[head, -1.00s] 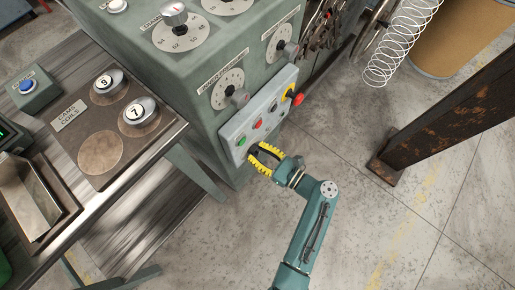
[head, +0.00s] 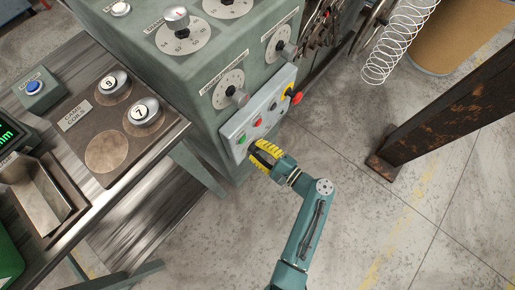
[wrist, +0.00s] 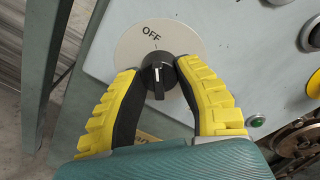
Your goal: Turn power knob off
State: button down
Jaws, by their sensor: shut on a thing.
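The power knob (wrist: 158,74) is black with a white line on its grip and sits on a pale round plate (wrist: 130,48) with the word OFF above it. In the wrist view its grip bar runs nearly straight up and down, in line with a small mark below OFF. My gripper (wrist: 157,77) has its black and yellow fingers closed on the knob from both sides. In the head view my gripper (head: 254,148) is at the lower left end of the grey control panel (head: 245,122) and hides the knob.
A table with numbered cams (head: 145,110) stands left. A rusty beam (head: 440,120) stands right. The floor between is open.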

jog(key=shift+f+n, duration=0.3)
jog(key=shift+n, duration=0.2)
jog(key=c, duration=1.1)
grip_release()
jog(key=shift+c, duration=0.2)
jog(key=o, duration=0.5)
jog(key=shift+r, duration=0.2)
jog(key=v, duration=1.1)
jog(key=shift+s+d, duration=0.3)
jog(key=shift+s, duration=0.05)
